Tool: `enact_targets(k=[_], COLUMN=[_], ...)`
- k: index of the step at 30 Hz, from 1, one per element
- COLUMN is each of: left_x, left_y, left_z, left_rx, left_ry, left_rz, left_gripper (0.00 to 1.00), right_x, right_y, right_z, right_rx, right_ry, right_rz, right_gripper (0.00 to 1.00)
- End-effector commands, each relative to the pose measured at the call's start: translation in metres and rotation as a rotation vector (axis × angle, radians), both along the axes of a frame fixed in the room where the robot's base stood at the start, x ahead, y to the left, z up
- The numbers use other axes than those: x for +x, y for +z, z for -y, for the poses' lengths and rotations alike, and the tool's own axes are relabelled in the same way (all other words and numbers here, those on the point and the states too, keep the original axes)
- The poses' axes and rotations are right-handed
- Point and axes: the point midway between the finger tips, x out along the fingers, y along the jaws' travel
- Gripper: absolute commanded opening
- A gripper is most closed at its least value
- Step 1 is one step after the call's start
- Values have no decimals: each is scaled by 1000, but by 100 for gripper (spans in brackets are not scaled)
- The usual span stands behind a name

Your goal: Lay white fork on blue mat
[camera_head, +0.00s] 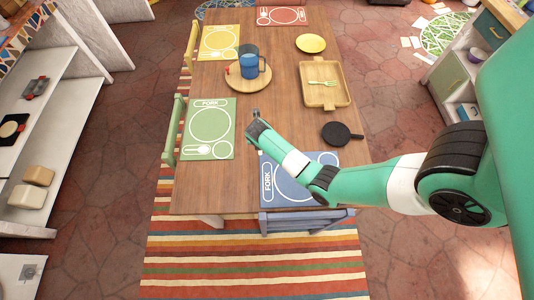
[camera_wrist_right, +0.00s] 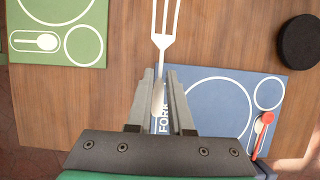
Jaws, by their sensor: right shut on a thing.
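My right gripper (camera_head: 255,123) is shut on the white fork (camera_wrist_right: 164,32), with the handle between its fingers and the tines pointing away from the wrist. In the right wrist view the gripper (camera_wrist_right: 159,82) and fork are in front of the bare wood and the left edge of the blue mat (camera_wrist_right: 187,78). The blue mat also shows in the head view (camera_head: 269,196), partly hidden behind my right arm. It has a printed plate outline and the word FORK at its left side. The fork's height above the table cannot be told. My left gripper is not in view.
A red-handled utensil (camera_wrist_right: 265,135) lies on the mat's right part. A black round pan (camera_head: 336,133) stands behind the mat, a green mat (camera_head: 191,145) lies left. A tray (camera_head: 311,94) with a yellow-green fork and a board with a blue mug (camera_head: 249,67) stand farther back.

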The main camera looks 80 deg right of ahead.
Motion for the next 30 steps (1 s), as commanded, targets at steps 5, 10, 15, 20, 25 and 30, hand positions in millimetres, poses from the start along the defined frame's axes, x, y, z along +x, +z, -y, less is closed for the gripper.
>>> enact_targets(k=[5,10,15,20,25,30], left_x=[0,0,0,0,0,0], left_y=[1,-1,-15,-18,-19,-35], left_z=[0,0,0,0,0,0], left_rx=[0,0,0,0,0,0], left_ry=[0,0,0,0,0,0], left_rz=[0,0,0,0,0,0], left_gripper=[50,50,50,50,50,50], right_x=[-18,-40,-53,-58,-59,-62], right_y=[-18,-40,-78,-89,-94,-123], right_z=[-35,-79,-105,-115,-118,-122], right_rx=[2,1,0,0,0,-1], right_ry=[7,10,6,2,3,1], right_rz=[-4,-5,-3,0,-1,-3], right_gripper=[0,0,0,0,0,0])
